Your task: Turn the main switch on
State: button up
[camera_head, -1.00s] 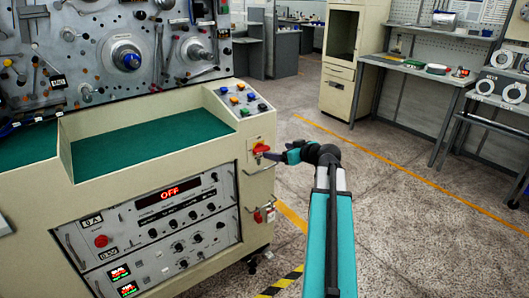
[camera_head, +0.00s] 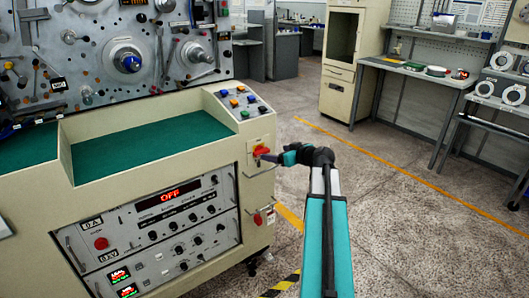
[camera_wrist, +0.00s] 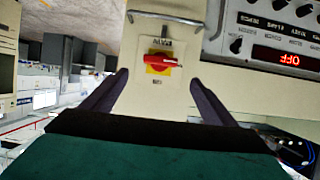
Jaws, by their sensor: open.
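The main switch (camera_head: 261,150) is a red handle on a yellow plate on the cream side panel of the winding machine. In the wrist view the red switch handle (camera_wrist: 162,61) lies crosswise, roughly level in that picture, under a small label. My gripper (camera_head: 272,157) is right at the panel in the head view, its tip overlapping the lower edge of the switch. In the wrist view my gripper (camera_wrist: 160,82) is open, with one dark finger on each side of the switch and gaps to the handle. Contact cannot be seen.
The control panel display (camera_head: 168,194) reads OFF in red. A metal pull handle (camera_wrist: 165,17) sits near the switch. A second red switch (camera_head: 258,218) is lower on the machine. A push-button box (camera_head: 241,101) is above. The floor (camera_head: 400,220) at right is clear.

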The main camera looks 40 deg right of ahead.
aim_at(263, 151)
jog(key=shift+p+x, duration=0.5)
jog(key=shift+x, duration=4.5)
jog(key=c, duration=1)
